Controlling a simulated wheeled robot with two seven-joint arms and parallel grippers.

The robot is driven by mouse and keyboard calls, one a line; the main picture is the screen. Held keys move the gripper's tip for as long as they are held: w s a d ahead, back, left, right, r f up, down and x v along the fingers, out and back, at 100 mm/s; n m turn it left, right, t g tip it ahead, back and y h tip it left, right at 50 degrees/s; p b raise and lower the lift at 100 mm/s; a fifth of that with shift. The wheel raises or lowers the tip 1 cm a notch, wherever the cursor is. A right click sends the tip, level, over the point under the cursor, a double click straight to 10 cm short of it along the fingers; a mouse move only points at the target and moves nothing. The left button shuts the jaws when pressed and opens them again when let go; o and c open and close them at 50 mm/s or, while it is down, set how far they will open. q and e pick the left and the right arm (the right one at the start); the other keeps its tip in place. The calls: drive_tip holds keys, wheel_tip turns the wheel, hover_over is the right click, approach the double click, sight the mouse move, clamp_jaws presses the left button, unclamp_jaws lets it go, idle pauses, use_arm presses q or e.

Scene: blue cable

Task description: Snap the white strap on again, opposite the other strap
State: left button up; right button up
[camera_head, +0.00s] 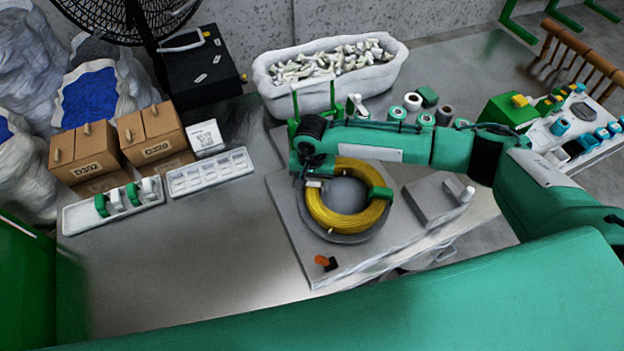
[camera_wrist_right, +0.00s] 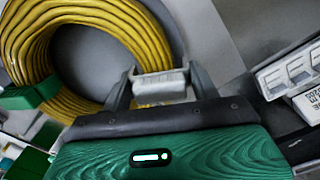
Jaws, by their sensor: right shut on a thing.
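A yellow cable coil (camera_head: 347,218) lies on a round grey holder (camera_head: 345,238) on the table; it also shows in the wrist view (camera_wrist_right: 88,15). A green strap (camera_head: 381,193) clasps its right side, and the same strap is at the left of the wrist view (camera_wrist_right: 30,96). My right gripper (camera_head: 313,176) is at the coil's left side, shut on the white strap (camera_wrist_right: 160,86). The strap (camera_head: 314,184) sits at the coil, roughly across from the green strap. Whether it is fully seated around the cable cannot be told. My left gripper is not in view.
A white bin of pale pieces (camera_head: 332,66) stands behind my right arm. White trays (camera_head: 212,174) and brown boxes (camera_head: 152,130) are at the left. A grey block (camera_head: 432,202) is right of the coil, an orange-black item (camera_head: 325,262) in front. The table's front left is clear.

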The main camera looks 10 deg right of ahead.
drive_tip(key=shift+f, duration=0.35)
idle(0.5)
drive_tip(key=o, duration=1.2)
wheel_tip(320, 180, up, 7)
drive_tip(key=p, duration=0.8)
drive_tip(key=shift+s+f, duration=0.1)
drive_tip(key=shift+f, duration=0.05)
